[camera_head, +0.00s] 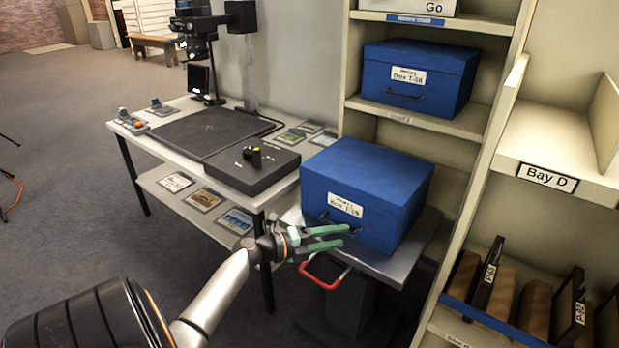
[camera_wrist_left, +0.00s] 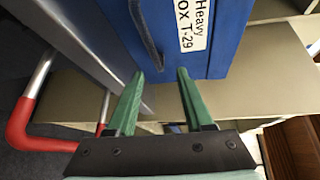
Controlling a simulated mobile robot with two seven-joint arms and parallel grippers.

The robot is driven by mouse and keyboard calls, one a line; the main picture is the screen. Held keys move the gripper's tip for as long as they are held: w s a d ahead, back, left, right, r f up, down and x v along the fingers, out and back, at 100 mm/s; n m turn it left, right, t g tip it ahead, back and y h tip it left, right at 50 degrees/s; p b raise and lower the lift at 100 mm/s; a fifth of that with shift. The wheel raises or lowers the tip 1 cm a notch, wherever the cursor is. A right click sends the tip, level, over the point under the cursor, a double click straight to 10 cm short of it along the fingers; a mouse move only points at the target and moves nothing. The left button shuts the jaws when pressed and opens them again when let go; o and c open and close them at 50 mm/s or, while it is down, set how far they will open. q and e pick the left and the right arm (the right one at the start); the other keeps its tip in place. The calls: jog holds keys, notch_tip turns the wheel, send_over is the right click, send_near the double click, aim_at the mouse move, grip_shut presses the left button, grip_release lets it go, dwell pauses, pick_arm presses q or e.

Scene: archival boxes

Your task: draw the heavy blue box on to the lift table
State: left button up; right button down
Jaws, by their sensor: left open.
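The heavy blue box (camera_head: 375,190) stands on the grey lift table (camera_head: 388,268) in the head view. Whether its rear edge overlaps the shelf is hidden. Its white label reads "Heavy Box T-29" in the wrist view, where its front (camera_wrist_left: 225,45) and dark handle (camera_wrist_left: 145,30) show. My left gripper (camera_head: 345,236) is open and empty, low in front of the box face near the handle. In the wrist view the open green fingertips (camera_wrist_left: 160,74) point at the box, with the handle's lower end just beyond them. My right gripper is out of view.
The lift table's red handle (camera_head: 325,283) sticks out just below my gripper. A second blue box (camera_head: 418,78) sits on the upper shelf. A worktable (camera_head: 185,122) with flat dark equipment stands left. Bay D shelving (camera_head: 560,150) stands right. Open floor lies left.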

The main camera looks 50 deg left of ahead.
pick_arm(q)
jog(key=p+v, duration=0.1)
jog(key=v, duration=0.8)
jog(key=shift+s+p, duration=0.25)
jog(key=shift+p, duration=0.1)
jog(key=shift+a+r, duration=0.1)
